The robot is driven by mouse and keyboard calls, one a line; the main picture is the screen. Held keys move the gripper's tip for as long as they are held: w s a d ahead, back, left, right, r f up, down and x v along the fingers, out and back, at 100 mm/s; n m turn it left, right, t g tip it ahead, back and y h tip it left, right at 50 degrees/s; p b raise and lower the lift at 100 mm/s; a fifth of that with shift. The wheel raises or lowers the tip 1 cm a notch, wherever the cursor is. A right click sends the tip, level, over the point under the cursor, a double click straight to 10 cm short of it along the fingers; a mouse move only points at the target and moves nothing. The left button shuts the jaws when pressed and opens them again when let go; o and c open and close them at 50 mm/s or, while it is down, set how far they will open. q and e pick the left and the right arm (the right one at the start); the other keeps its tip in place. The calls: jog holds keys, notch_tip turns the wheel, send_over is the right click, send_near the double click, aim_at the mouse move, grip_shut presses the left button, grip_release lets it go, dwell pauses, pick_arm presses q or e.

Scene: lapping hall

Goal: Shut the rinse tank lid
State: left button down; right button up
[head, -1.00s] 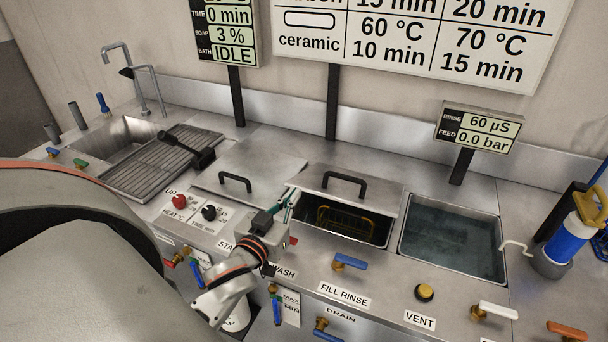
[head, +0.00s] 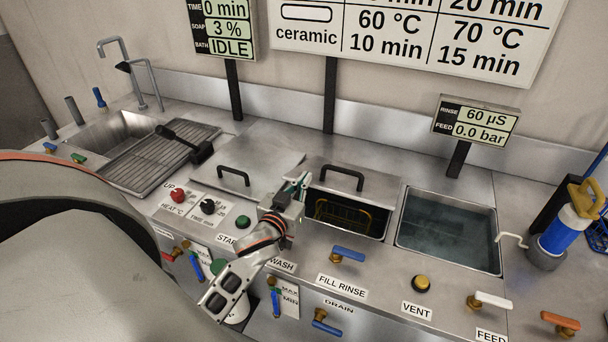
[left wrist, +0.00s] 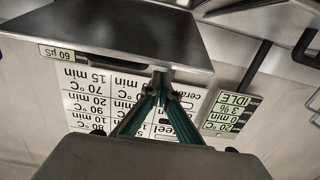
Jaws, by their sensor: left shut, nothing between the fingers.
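The rinse tank lid (head: 375,186) is a grey metal plate with a black handle (head: 343,168), behind the FILL RINSE label in the head view. It stands partly open, leaving a dark gap at the front with a yellow wire basket (head: 345,213) inside. My left gripper (head: 304,180) is shut and empty at the lid's left front corner. In the left wrist view the green fingertips (left wrist: 163,77) are together close to the lid's edge, and the lid's plate (left wrist: 115,38) fills the upper left. I cannot tell whether they touch. My right gripper is not in view.
A closed lid (head: 245,158) with a black handle lies to the left. An open water-filled tank (head: 450,232) lies to the right. A blue valve handle (head: 349,254) and a yellow button (head: 422,284) are on the front deck. A blue bottle (head: 566,235) stands far right.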

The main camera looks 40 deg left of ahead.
pick_arm(q)
jog(key=shift+s+f, duration=0.1)
jog(key=shift+f, duration=0.25)
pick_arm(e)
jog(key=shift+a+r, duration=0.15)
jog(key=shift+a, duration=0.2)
pick_arm(q)
jog(key=shift+f, duration=0.1)
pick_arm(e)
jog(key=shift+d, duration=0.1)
